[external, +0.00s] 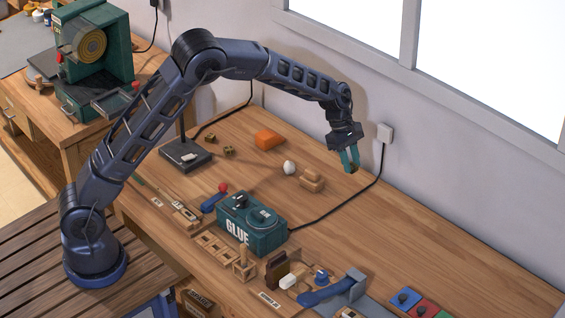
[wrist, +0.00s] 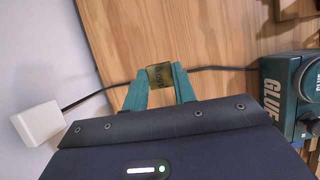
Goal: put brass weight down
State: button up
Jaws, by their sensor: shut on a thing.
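My gripper (external: 350,163) has teal fingers and hangs over the back part of the workbench, near the wall. In the wrist view my gripper (wrist: 160,84) is shut on the brass weight (wrist: 159,76), a small dark golden block with faint marking on its face. The fingertips are on its two sides. In the external view the fingers largely hide the weight, and I cannot tell its exact height above the wood.
The green glue box (external: 252,224) stands on the workbench (external: 420,235). A black cable crosses the bench from a wall socket (external: 385,132).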

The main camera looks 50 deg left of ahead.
notch_tip(320, 180, up, 4)
jog(key=shift+f, duration=0.2)
jog(key=shift+a+r, duration=0.2)
jog(key=a, duration=1.8)
send_over(250, 167)
jog(key=a, duration=0.2)
jog(key=f, duration=1.9)
jog(key=shift+d+f, duration=0.25)
jog(key=o, duration=1)
jog(key=shift+f, duration=0.1)
jog(key=shift+o, duration=0.3)
